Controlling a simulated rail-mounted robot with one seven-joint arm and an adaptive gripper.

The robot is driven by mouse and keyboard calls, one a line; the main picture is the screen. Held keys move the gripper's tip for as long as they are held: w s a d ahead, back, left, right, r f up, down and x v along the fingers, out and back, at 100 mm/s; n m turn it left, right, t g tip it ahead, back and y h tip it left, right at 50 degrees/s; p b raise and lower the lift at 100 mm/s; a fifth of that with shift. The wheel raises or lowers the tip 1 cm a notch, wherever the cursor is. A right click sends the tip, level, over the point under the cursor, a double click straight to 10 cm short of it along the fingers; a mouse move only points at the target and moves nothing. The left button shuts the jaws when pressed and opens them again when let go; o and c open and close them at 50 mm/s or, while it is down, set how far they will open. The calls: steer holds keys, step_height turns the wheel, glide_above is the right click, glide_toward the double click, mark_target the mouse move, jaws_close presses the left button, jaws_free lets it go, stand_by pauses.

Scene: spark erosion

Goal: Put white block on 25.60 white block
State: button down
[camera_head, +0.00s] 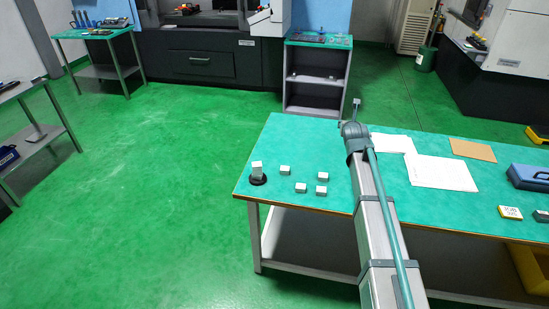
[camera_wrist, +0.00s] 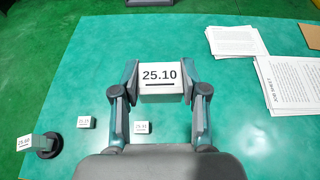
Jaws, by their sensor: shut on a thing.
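In the wrist view my gripper (camera_wrist: 160,82) is shut on a white block (camera_wrist: 160,96) marked 25.10, held level between the two fingers. At the lower left, a white block (camera_wrist: 23,143), whose print looks like 25.60, stands at a round black base (camera_wrist: 47,152). In the head view this white block (camera_head: 257,167) stands upright on the black base (camera_head: 258,180) at the table's left end. The held block is apart from it, off to its right. In the head view my arm hides most of the gripper, and I cannot make out the held block.
Small white blocks (camera_head: 285,171) (camera_head: 301,188) lie on the green table (camera_head: 300,145); two (camera_wrist: 86,122) (camera_wrist: 141,128) show in the wrist view, print too small to read. Paper sheets (camera_head: 440,173), a brown sheet (camera_head: 473,150) and a blue case (camera_head: 530,177) lie to the right.

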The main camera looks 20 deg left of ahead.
steer(key=s+a+f+n+y+b, duration=0.1)
steer(key=s+a, duration=0.4)
steer(key=a, duration=0.3)
steer(key=s+a+f+n+y+b, duration=0.1)
steer(key=s+a+f+y, duration=0.1)
steer(key=s+a, duration=0.5)
steer(key=s+a+f+b, duration=0.2)
steer(key=s+a+f, duration=0.1)
steer(key=s+a, duration=0.95)
steer(key=m+h+p, duration=0.3)
steer(key=h+p, duration=0.1)
steer(key=p, duration=0.1)
glide_above(257, 164)
steer(key=s, duration=0.1)
steer(key=f, duration=0.7)
steer(key=shift+d+f, duration=0.25)
steer(key=shift+f, duration=0.1)
steer(key=shift+w+a+f, duration=0.15)
steer(key=shift+f, duration=0.2)
steer(key=f, duration=0.1)
steer(key=f+p, duration=0.1)
steer(key=shift+w+a+f, duration=0.2)
steer(key=shift+w+f, duration=0.05)
steer(key=shift+f, duration=0.65)
